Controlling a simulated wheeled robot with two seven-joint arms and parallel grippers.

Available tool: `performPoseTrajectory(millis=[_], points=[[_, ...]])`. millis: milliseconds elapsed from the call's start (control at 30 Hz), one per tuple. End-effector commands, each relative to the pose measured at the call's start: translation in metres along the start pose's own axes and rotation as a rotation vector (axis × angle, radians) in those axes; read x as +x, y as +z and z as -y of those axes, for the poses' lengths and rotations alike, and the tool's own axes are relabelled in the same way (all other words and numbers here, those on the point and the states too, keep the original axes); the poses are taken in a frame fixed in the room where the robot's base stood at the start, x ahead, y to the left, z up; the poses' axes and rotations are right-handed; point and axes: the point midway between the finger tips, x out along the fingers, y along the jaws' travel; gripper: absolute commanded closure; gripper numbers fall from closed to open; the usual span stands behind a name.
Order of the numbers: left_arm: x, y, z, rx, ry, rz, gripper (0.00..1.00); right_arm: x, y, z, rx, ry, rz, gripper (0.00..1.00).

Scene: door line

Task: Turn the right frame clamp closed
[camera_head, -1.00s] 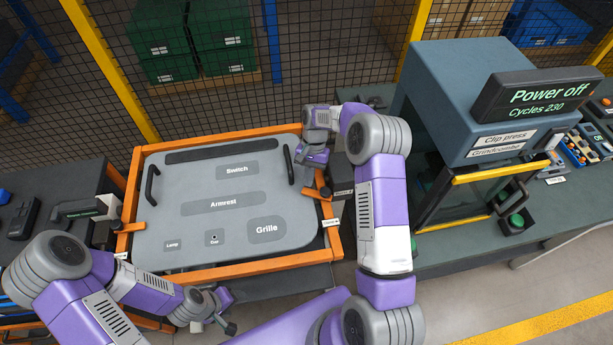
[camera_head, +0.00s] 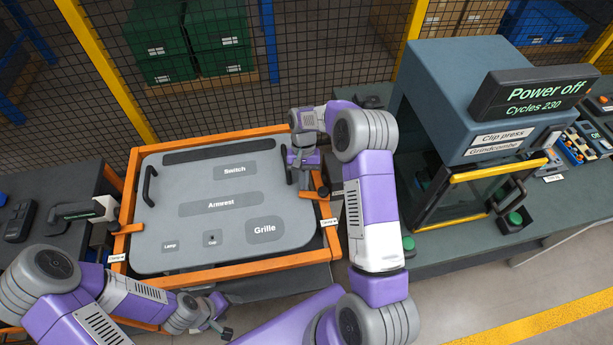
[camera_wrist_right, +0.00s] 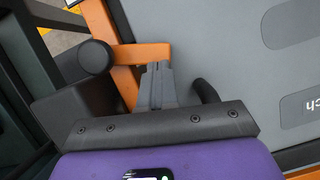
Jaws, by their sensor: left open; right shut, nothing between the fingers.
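The right frame clamp (camera_head: 311,195) is an orange arm with a dark round knob on the right side of the orange frame (camera_head: 329,232). In the right wrist view its orange arm (camera_wrist_right: 148,52) points from the dark knob (camera_wrist_right: 97,57) toward the grey panel and reaches its edge. My right gripper (camera_head: 303,184) is shut and empty at the panel's right edge. In the wrist view its fingertips (camera_wrist_right: 158,68) are right beside the clamp arm; whether they touch cannot be told. My left gripper (camera_head: 224,318) is open and empty in front of the frame.
The grey panel (camera_head: 165,205), marked Switch, Armrest and Grille, lies in the frame, with a black handle near each side. An orange left clamp (camera_head: 128,228) is on the frame's left side. The clip press (camera_head: 440,90), reading Power off, stands close at right.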

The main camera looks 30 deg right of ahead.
Motion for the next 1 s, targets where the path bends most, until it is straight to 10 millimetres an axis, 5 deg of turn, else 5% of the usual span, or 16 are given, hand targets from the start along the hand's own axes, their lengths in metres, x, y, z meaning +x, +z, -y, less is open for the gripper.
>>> performPoseTrajectory(millis=[400, 1000], points=[[0.002, 0.000, 0.001, 0.000, 0.000, 0.000, 0.37, 0.005, 0.012, 0.006, -0.184, 0.074, 0.001, 1.00], [0.002, 0.000, 0.001, 0.000, 0.000, 0.000, 0.37, 0.006, 0.013, 0.006, -0.208, 0.084, 0.001, 1.00]])
